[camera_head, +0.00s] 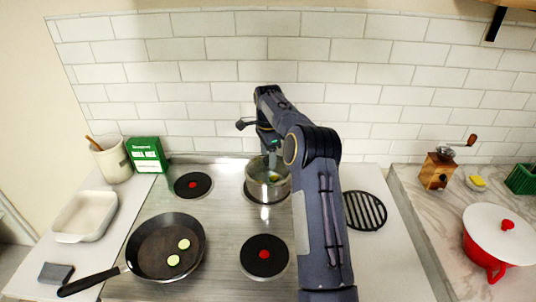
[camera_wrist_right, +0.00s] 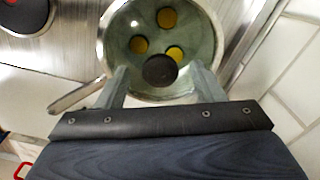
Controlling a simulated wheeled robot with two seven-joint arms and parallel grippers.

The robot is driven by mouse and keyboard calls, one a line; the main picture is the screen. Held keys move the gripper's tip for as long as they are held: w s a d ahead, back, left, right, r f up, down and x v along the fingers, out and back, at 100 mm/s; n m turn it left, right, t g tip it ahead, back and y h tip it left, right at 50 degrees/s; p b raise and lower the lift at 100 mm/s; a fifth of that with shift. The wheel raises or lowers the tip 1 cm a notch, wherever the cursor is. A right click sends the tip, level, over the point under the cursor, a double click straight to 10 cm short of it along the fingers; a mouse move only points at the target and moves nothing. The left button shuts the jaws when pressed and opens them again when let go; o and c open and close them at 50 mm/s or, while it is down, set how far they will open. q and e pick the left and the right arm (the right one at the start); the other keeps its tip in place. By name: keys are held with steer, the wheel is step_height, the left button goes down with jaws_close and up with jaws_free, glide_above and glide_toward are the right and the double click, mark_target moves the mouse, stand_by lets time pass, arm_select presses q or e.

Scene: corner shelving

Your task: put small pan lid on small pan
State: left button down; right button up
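The small pan (camera_head: 256,190) is a steel pan on the back right burner, partly hidden by my right arm. In the right wrist view the small pan (camera_wrist_right: 103,45) shows its rim, its handle at the lower left and several yellow slices inside. The small pan lid (camera_wrist_right: 160,70) shows as a round black knob over a greenish, see-through disc that seems to lie on the pan; its seating on the rim is hard to tell. My right gripper (camera_wrist_right: 161,84) is open, its fingers apart on either side of the knob with gaps. My left gripper is out of view.
A frying pan (camera_head: 150,245) with two green slices sits front left on the stove. The front right burner (camera_head: 264,255) is bare. A black trivet (camera_head: 365,211) lies to the right. A tiled wall (camera_head: 210,90) stands close behind the small pan.

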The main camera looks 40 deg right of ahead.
steer(key=shift+r, duration=3.9)
steer(key=shift+r, duration=0.1)
